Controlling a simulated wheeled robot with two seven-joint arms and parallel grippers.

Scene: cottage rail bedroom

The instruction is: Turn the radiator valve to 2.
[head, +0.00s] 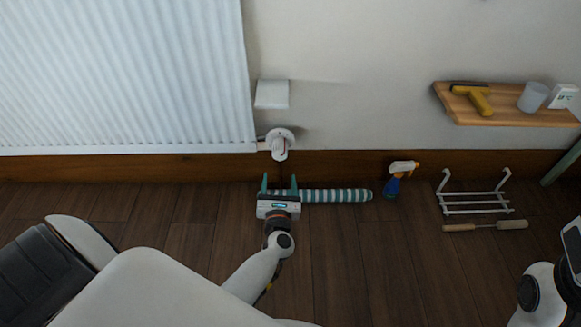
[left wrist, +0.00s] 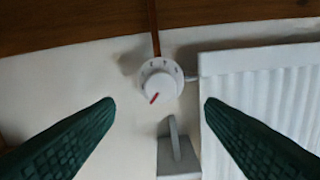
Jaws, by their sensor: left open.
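The radiator valve (head: 279,142) is a white round knob at the lower right corner of the white radiator (head: 120,75). In the left wrist view the valve (left wrist: 160,80) faces me, with small marks round its collar and a red pointer line toward the picture's lower left. The numerals are too small to read. My left gripper (head: 280,181) is open and empty, below the valve in the head view and apart from it. In the left wrist view its two green fingers (left wrist: 160,106) stand either side of the knob, not touching it. Of my right arm, only part shows at the right edge.
A white box (head: 272,94) is on the wall just above the valve. A striped roll (head: 335,195) lies on the floor beyond my left gripper. A spray bottle (head: 398,180), a white rack (head: 475,200) and a wooden shelf (head: 510,112) are farther right.

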